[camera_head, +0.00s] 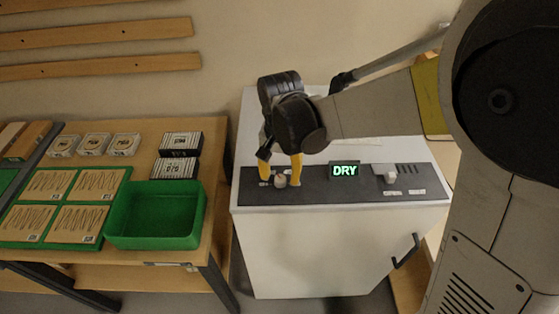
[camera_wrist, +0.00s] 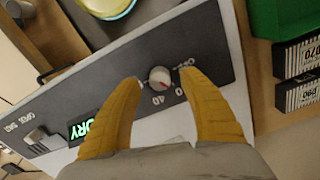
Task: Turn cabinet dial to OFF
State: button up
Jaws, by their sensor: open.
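The cabinet (camera_head: 330,245) is a white box with a dark control panel (camera_head: 325,186) along its top. A round pale dial (camera_head: 280,181) sits on the left part of the panel. In the wrist view the dial (camera_wrist: 159,77) shows a red mark on its face and printed labels around it, including "40". A green lit display (camera_head: 345,171) reads "DRY". My gripper (camera_head: 279,177) has yellow fingers and is open, with one finger on each side of the dial. In the wrist view the fingertips (camera_wrist: 162,75) straddle the dial; contact cannot be told.
A second, pale knob (camera_head: 390,175) sits at the right of the panel, and a black handle (camera_head: 406,251) is on the cabinet front. To the left, a wooden bench (camera_head: 165,265) holds a green bin (camera_head: 155,232), boxes (camera_head: 180,144) and boards.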

jog(key=shift+f, duration=0.85)
grip_shut()
jog(key=shift+n, duration=0.4)
jog(key=n, duration=0.5)
jog(key=shift+n+b, duration=0.3)
jog(key=shift+b, duration=0.05)
jog(key=n, duration=0.5)
jog(key=shift+n, duration=0.4)
